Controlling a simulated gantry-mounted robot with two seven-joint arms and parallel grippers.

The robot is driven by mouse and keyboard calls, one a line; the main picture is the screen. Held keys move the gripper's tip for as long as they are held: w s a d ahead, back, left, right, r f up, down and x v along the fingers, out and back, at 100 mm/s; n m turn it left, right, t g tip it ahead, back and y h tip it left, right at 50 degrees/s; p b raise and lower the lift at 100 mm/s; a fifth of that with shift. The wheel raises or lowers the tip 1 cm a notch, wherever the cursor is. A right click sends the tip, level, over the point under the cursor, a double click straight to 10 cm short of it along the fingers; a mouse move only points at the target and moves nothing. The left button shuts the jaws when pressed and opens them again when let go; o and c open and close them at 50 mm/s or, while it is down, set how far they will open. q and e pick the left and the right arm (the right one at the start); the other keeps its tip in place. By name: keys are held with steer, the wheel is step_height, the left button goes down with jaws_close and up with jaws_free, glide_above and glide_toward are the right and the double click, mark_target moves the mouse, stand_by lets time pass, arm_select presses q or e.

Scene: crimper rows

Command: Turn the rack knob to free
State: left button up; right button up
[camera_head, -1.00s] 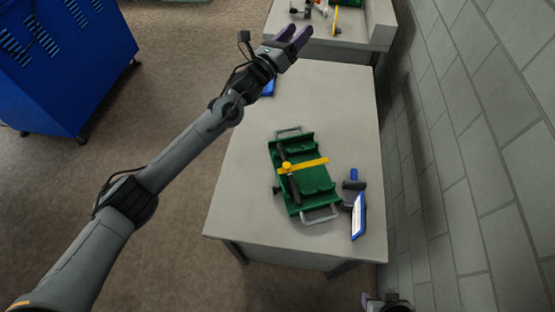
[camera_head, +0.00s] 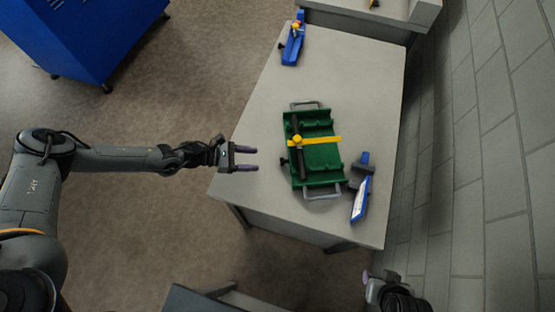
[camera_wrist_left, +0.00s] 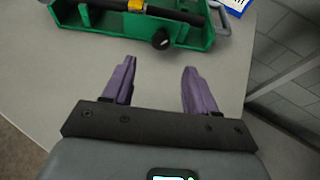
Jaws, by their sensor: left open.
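A green rack (camera_head: 318,170) with metal handles lies on the grey table (camera_head: 235,185). A black bar (camera_head: 296,165) runs along it, and a yellow bar (camera_head: 325,140) crosses it at a yellow hub. A black knob (camera_head: 284,162) sticks out from the rack's left side; it shows larger in the left wrist view (camera_wrist_left: 160,39). I cannot tell its turned position. My left gripper (camera_head: 256,159) is open and empty at the table's left edge, its purple fingers pointing toward the knob, apart from it. My right gripper (camera_head: 371,277) shows only partly at the bottom; its opening is unclear.
A blue tool (camera_head: 361,195) with a white label lies right of the rack. Another blue tool (camera_head: 292,45) lies at the table's far left corner. A block wall (camera_head: 480,160) stands close on the right. A blue cabinet (camera_head: 85,35) stands at far left.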

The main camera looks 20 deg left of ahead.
mark_target(277, 164)
arm_select(q)
steer(key=b+x, duration=0.1)
steer(key=x, duration=0.9)
steer(key=shift+s+d, duration=0.1)
steer(key=shift+d, duration=0.05)
steer(key=shift+r, duration=0.1)
steer(key=c, duration=1)
steer(key=shift+c, duration=0.2)
steer(key=shift+n+g+h+b, duration=0.4)
steer(key=shift+n+g+b, duration=0.2)
steer(key=shift+n, duration=0.3)
steer(key=shift+w+n+g+h+b, duration=0.25)
steer(key=shift+n+g+h+b, duration=0.45)
steer(key=shift+n+b, duration=0.5)
steer(key=shift+n, duration=0.3)
